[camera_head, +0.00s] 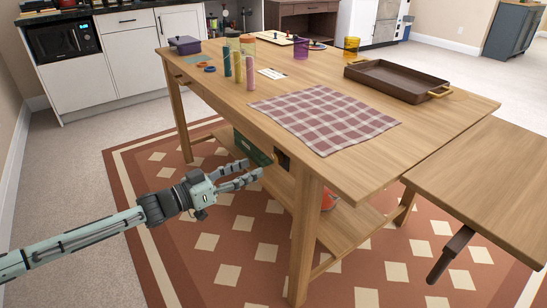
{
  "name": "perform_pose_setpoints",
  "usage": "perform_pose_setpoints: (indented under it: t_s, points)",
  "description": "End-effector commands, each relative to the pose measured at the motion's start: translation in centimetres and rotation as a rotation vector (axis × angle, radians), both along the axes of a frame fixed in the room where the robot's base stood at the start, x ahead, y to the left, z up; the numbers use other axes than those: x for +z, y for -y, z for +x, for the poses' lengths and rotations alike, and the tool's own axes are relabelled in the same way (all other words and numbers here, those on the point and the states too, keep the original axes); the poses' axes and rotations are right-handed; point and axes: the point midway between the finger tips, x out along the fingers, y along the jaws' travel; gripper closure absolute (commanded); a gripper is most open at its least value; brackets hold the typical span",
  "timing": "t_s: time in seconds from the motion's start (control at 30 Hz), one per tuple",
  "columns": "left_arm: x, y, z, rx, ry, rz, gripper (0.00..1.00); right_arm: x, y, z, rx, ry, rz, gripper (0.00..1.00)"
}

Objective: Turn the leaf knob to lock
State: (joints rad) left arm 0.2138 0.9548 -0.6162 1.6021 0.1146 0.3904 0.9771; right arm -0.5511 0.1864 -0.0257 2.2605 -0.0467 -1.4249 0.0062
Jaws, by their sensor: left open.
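A wooden table (225,100) has a leaf (490,180) at its right end, with a dark bracket (452,252) hanging below it. A small dark fitting (283,159) shows under the table's near edge, beside the front leg; it may be the leaf knob, but it is too small to tell how it is turned. My left gripper (252,169) is open and empty, its fingers pointing right toward that fitting and apart from it in the picture. My right gripper is out of view.
On the table are a checked cloth (325,118), a brown tray (400,80), several coloured cylinders and a purple pot (185,46). A green box (252,148) sits on the lower shelf. The patterned rug (190,215) is clear in front.

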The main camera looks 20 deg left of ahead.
Motion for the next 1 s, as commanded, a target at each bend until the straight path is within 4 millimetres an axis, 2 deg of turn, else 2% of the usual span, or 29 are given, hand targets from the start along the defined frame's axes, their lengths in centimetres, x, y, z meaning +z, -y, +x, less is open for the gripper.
perform_pose_setpoints:
  t_s: [0.2, 0.4, 0.77, 0.87, 1.0]
  points:
    - [0.1, 2.3, 2.8, 0.001, 0.004, -0.002, 0.51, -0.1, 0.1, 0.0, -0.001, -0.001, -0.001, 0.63]
    - [0.1, 3.9, 4.9, 0.001, 0.003, 0.000, 0.51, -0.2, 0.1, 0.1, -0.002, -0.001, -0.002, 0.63]
    - [0.0, 4.4, 5.5, 0.001, 0.000, 0.002, 0.51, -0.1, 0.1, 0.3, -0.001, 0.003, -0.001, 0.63]
    - [0.0, 4.4, 5.5, 0.001, 0.000, 0.002, 0.59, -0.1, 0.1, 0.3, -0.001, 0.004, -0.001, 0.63]
    - [0.0, 4.3, 5.5, 0.001, 0.000, 0.002, 0.77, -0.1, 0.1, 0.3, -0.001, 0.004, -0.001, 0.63]
